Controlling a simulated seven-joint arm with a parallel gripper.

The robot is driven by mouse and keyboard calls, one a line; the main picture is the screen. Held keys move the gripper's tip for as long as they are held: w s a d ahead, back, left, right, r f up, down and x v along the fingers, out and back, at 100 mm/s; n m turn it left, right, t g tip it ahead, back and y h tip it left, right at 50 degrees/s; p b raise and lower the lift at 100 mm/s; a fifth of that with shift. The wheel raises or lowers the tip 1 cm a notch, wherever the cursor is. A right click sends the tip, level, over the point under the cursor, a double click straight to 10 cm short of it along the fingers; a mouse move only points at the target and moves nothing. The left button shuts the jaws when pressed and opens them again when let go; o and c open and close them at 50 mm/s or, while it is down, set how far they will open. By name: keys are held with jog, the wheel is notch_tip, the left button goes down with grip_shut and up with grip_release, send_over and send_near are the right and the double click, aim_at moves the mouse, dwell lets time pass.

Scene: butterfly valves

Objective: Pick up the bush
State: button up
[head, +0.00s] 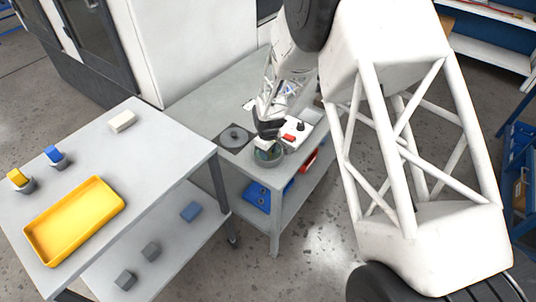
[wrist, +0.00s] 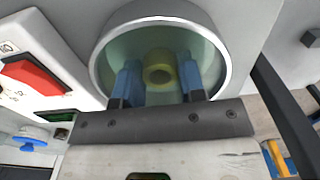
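The bush is a small yellow-green ring with a round hole (wrist: 160,57), seen in the wrist view inside a round dish with a metal rim (wrist: 222,80). My gripper (wrist: 159,78) reaches into the dish with its two blue fingers apart, one on each side of the bush. The fingers look very close to the bush, but I cannot tell whether they press on it. In the head view my gripper (head: 268,140) is over the dish (head: 279,159) on the far table; the bush cannot be made out there.
A white box with a red switch (head: 289,138) stands right beside the dish. A dark square plate (head: 227,146) lies to its left. The near table holds a yellow tray (head: 40,255), blue and yellow valve pieces (head: 55,155), and a white block (head: 122,121).

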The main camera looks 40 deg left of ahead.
jog(key=c, duration=0.5)
jog(key=shift+r, duration=0.2)
jog(key=shift+r, duration=0.9)
jog(key=shift+s+d+r, duration=0.15)
jog(key=shift+r, duration=0.25)
jog(key=shift+s+d+r, duration=0.1)
jog(key=shift+d+r, duration=0.05)
jog(key=shift+r, duration=0.2)
jog(key=s+d, duration=0.3)
jog(key=s+d+r, duration=0.1)
jog(key=s+d, duration=0.2)
jog(key=d, duration=0.1)
jog(key=s+d, duration=0.4)
jog(key=shift+d+r, duration=0.15)
jog(key=shift+d, duration=0.05)
